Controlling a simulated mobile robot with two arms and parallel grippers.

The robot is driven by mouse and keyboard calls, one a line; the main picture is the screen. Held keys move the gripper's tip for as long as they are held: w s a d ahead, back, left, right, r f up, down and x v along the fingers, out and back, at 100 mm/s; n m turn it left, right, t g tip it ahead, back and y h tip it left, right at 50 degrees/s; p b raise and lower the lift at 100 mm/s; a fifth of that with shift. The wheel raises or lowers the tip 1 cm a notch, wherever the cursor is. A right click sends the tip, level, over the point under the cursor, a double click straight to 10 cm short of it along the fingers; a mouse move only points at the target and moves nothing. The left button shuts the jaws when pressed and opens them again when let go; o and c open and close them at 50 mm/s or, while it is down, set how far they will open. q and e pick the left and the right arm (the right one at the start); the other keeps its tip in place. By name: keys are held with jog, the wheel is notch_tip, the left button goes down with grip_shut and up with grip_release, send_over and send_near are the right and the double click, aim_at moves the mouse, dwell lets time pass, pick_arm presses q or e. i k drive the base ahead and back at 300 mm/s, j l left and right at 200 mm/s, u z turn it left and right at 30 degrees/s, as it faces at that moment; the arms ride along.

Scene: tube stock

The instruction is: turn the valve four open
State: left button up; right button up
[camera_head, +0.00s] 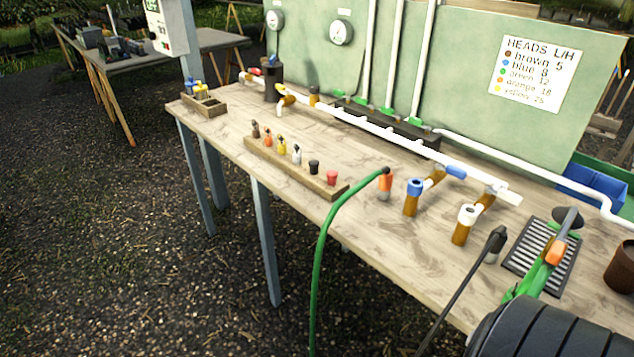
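A white pipe (345,118) runs along the bench with several branches. Its left part has a red handle (256,71) and a yellow handle (281,90). Near its right end is a blue handle (455,172) on a brass-coloured branch. Several green fittings stand at the feet of upright white pipes behind; one is the rightmost green fitting (415,121). I read no number on any valve, so I cannot tell which is valve four or how it is set.
The wooden bench (300,210) holds a rack (290,167) of coloured heads, a green hose (322,255), a grate (527,263) with a green-and-orange tool (552,255), and a brown pot (621,268). A dark ribbed shape fills the lower right. Gravel lies in front.

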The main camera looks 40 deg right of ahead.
aim_at(417, 122)
jog(key=z, duration=1.8)
jog(key=k+j, duration=0.1)
jog(key=j, duration=0.65)
jog(key=j+u, duration=0.1)
jog(key=j, duration=0.6)
jog(key=k, duration=0.05)
